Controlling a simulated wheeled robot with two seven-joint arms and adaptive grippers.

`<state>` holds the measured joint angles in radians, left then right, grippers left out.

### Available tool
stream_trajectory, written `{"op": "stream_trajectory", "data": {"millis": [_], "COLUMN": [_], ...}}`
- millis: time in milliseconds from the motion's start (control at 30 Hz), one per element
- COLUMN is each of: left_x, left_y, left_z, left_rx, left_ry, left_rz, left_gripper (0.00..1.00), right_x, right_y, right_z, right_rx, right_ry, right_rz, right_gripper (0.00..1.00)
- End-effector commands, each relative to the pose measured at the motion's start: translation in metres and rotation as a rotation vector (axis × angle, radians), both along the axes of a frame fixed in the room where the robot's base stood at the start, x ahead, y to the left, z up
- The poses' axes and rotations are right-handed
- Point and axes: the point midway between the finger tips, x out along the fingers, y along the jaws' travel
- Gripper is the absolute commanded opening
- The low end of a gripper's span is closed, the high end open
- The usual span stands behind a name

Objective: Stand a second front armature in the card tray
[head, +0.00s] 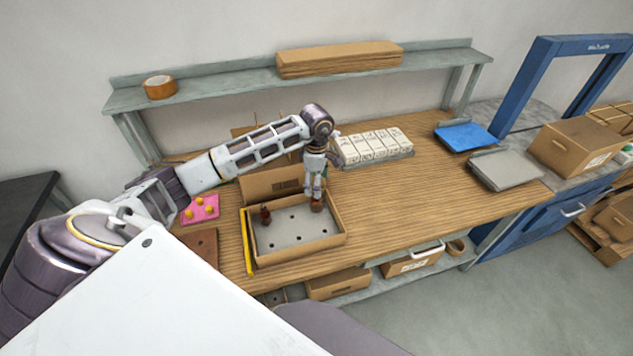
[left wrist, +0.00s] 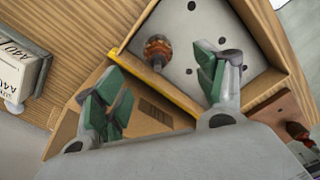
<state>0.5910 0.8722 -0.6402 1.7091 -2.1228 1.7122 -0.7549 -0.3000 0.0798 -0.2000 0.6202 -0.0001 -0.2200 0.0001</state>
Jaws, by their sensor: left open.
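The card tray (head: 300,262) stands on the wooden bench, with a grey, holed floor. One dark red armature (head: 265,215) stands upright in its back left part. Whether a finger touches the armature is unclear in the head view. My right gripper is not in view.
White cartons (head: 375,147) stand right of the tray. A pink mat (head: 201,208) with yellow pieces and a brown board (head: 203,244) lie to its left. The tray's flap (head: 262,188) rises behind it. Bench right of the tray is clear toward a blue tray (head: 466,136).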

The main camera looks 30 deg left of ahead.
Motion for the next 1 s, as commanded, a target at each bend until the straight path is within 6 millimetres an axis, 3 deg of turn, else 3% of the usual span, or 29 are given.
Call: {"op": "stream_trajectory", "data": {"millis": [100,567,767,1000], "left_x": [0.000,0.000,0.001,0.001], "left_y": [0.000,0.000,0.000,0.000], "left_z": [0.000,0.003,0.017,0.049], "left_rx": [0.000,0.000,0.001,0.000], "left_ry": [0.000,0.000,-0.003,-0.003], "left_rz": [0.000,0.000,0.001,-0.001], "left_gripper": [0.89,0.89,0.89,0.89], "right_x": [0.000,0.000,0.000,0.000], "right_y": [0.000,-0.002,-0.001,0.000], "right_z": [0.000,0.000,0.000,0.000], "right_rx": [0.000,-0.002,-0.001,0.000], "right_ry": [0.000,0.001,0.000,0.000], "right_rz": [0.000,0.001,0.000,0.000], "right_gripper": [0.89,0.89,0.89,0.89]}}
